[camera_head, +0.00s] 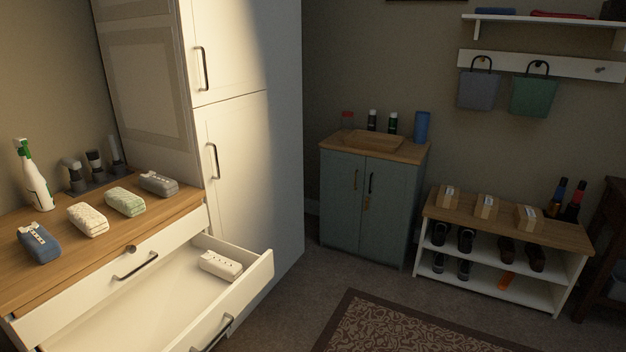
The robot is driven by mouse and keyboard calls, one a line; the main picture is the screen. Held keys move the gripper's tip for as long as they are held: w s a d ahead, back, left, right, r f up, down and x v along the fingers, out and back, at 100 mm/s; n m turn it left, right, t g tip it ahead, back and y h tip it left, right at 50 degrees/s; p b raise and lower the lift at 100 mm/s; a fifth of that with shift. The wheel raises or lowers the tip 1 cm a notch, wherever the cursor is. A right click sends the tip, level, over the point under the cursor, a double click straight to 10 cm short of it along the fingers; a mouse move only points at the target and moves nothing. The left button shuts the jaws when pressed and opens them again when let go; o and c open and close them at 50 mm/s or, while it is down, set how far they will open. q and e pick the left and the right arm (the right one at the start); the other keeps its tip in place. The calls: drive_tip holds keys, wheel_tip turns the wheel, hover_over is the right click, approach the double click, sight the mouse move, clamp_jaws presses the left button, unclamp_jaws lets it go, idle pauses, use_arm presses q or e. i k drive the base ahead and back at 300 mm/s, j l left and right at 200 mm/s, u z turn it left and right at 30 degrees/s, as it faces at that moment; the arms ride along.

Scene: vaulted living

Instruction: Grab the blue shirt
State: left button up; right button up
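A dark blue folded bundle (38,246), which looks like the blue shirt, lies on the wooden top of the dresser (14,282) at the left. It has a row of small pale marks along its top. Nothing is touching it. Neither of my grippers is in view.
Cream (87,220), green (125,202) and grey (159,184) bundles lie beside it, with a spray bottle (36,180) behind. The drawer (165,308) is open, jutting out with a white bundle (220,265) inside. Floor (305,285) shows right of the drawer.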

sight(41, 245)
drive_tip(key=u, duration=1.7)
drive_tip(key=i+l+z, duration=0.15)
drive_tip(key=i+l, duration=0.2)
drive_tip(key=l, duration=0.1)
